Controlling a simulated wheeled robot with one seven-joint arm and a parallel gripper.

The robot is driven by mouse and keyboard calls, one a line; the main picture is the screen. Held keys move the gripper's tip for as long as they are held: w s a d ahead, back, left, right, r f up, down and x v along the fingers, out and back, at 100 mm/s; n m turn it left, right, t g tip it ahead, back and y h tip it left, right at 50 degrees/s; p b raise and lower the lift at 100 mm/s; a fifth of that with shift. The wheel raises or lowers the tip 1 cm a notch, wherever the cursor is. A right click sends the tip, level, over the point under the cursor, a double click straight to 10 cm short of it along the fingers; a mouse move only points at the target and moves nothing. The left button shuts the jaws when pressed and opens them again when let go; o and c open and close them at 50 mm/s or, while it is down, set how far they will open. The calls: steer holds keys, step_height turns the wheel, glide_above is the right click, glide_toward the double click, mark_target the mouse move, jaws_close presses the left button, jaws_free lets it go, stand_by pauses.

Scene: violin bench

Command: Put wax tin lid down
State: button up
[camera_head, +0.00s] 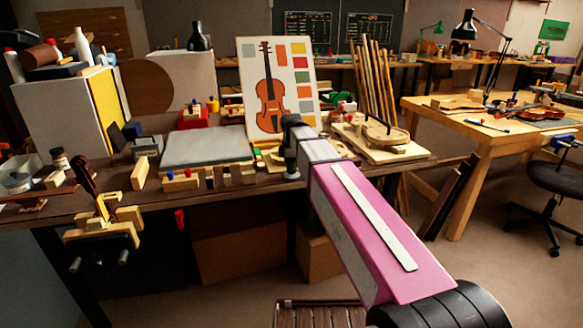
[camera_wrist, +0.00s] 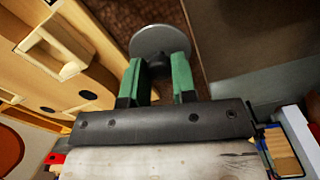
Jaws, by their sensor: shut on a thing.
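The wax tin lid is a round grey disc (camera_wrist: 158,38) at the top of the wrist view. My gripper (camera_wrist: 158,66) has its two green fingers against the lid's near side and is shut on it. The fingers hide part of the lid. In the head view my gripper (camera_head: 291,172) points down at the front edge of the dark workbench (camera_head: 330,181), right of the wooden blocks. The lid is too small to make out there. I cannot tell which object is the tin itself.
A grey slab (camera_head: 208,148) and a row of wooden blocks (camera_head: 210,178) lie left of my gripper. A violin chart (camera_head: 278,85) stands behind. A board with upright wooden sticks (camera_head: 372,95) is to the right. A clamp (camera_head: 103,225) hangs at the bench's front left.

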steer(key=o, duration=0.9)
step_height(320, 180, up, 12)
stand_by(0.4)
